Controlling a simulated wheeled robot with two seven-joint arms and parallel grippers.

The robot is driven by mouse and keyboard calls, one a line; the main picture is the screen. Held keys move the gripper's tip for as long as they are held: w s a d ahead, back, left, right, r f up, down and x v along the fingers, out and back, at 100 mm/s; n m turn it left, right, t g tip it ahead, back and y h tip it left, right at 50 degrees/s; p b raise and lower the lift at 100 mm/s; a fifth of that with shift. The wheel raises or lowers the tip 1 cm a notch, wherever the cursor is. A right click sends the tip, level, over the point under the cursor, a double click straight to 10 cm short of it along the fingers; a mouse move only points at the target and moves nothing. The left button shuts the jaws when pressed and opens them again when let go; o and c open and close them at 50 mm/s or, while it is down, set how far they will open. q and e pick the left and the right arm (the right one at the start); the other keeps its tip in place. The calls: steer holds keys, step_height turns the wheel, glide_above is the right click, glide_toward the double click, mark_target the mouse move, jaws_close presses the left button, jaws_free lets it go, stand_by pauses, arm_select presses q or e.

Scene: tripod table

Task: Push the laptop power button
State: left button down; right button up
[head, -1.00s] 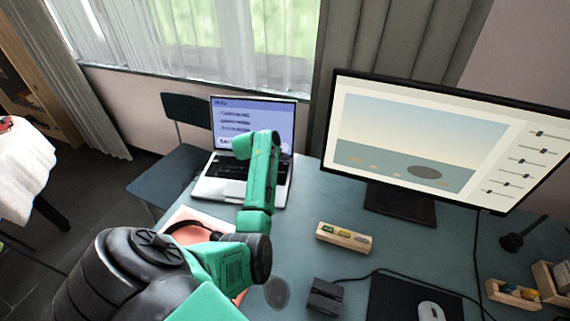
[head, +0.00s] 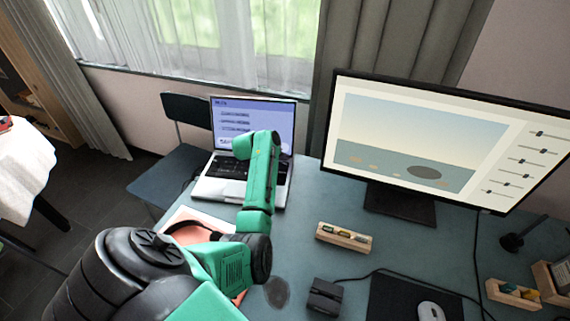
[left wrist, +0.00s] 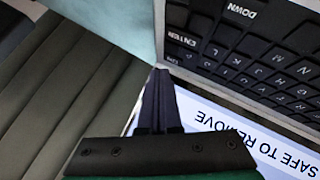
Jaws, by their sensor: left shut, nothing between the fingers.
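The open laptop (head: 224,189) stands on the table's far left part, its lit bluish screen (head: 225,112) facing me. My left forearm crosses in front of its right side and hides part of the screen and keyboard. In the head view the left fingertips are hidden behind my green wrist. In the left wrist view my left gripper (left wrist: 158,82) is shut and empty, over the laptop's right edge, near the keyboard (left wrist: 245,45) and the screen's lower part reading "SAFE TO REMOVE" (left wrist: 250,135). I cannot make out the power button or whether the tips touch anything. My right gripper is not in view.
A large monitor (head: 420,140) stands right of the laptop. A wooden block holder (head: 343,237), a small dark box (head: 324,297) and a mouse (head: 430,311) are on the table (head: 300,205). A chair (head: 165,185) stands beyond the left edge; a curtain (head: 365,45) hangs behind.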

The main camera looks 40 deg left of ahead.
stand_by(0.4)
arm_select(q)
steer(key=shift+f, duration=0.45)
steer(key=shift+f, duration=0.25)
stand_by(0.3)
steer(key=shift+r+p, duration=0.7)
steer(key=shift+p, duration=0.25)
step_height(320, 180, up, 6)
steer(key=p, duration=0.6)
